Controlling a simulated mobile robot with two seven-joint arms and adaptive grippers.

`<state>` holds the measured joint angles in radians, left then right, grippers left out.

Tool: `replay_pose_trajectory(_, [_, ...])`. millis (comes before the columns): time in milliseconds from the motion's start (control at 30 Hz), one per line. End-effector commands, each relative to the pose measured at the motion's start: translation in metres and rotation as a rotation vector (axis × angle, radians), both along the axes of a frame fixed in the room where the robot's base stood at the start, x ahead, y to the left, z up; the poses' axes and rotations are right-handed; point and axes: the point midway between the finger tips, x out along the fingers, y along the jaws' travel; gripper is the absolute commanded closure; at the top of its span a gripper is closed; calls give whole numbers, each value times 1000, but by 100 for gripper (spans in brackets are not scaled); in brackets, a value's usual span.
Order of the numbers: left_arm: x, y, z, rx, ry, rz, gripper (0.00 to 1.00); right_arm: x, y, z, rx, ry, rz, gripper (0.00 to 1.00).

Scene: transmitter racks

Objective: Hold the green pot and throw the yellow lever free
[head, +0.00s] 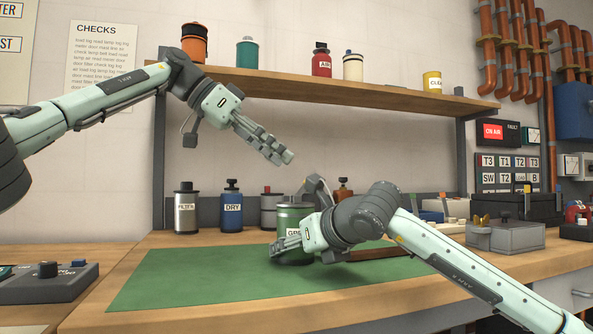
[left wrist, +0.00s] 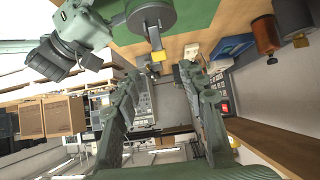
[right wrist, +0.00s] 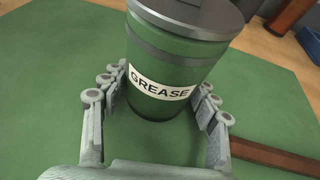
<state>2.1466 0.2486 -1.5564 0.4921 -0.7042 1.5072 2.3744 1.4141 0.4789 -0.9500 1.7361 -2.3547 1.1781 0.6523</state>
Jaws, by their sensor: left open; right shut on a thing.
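The green pot (head: 293,216), labelled GREASE in the right wrist view (right wrist: 165,55), stands upright on the green mat (head: 190,280). My right gripper (head: 287,246) is shut on it, with fingers on both sides of its body in the right wrist view (right wrist: 156,85). In the left wrist view, a rod with a yellow end, seemingly the yellow lever (left wrist: 158,56), sticks out beside the pot's grey lid (left wrist: 152,14). In the head view I cannot make out its yellow end. My left gripper (head: 284,157) is open and empty, in the air above the pot.
A brown bar (head: 385,254) lies on the mat right of the pot. Canisters, including FILTER (head: 186,208) and DRY (head: 232,207), stand behind. The wooden shelf (head: 350,87) runs above. The mat's left part is clear.

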Motion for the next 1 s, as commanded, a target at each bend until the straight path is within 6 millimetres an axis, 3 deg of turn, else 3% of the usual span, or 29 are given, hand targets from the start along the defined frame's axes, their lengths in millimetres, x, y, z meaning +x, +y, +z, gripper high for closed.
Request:
replay_pose_trajectory(233, [-7,22,18,0,-1,1,59,0,0,0,0,0,-1,84])
replay_pose_trajectory(633, [-8,24,19,1,0,0,59,0,-1,0,0,0,-1,84])
replay_pose_trajectory(667, [-8,24,19,1,0,0,59,0,-1,0,0,0,-1,39])
replay_pose_trajectory(833, [-8,24,19,1,0,0,59,0,-1,0,0,0,-1,18])
replay_pose_trajectory(1000, [-8,24,19,1,0,0,59,0,0,0,0,0,-1,16])
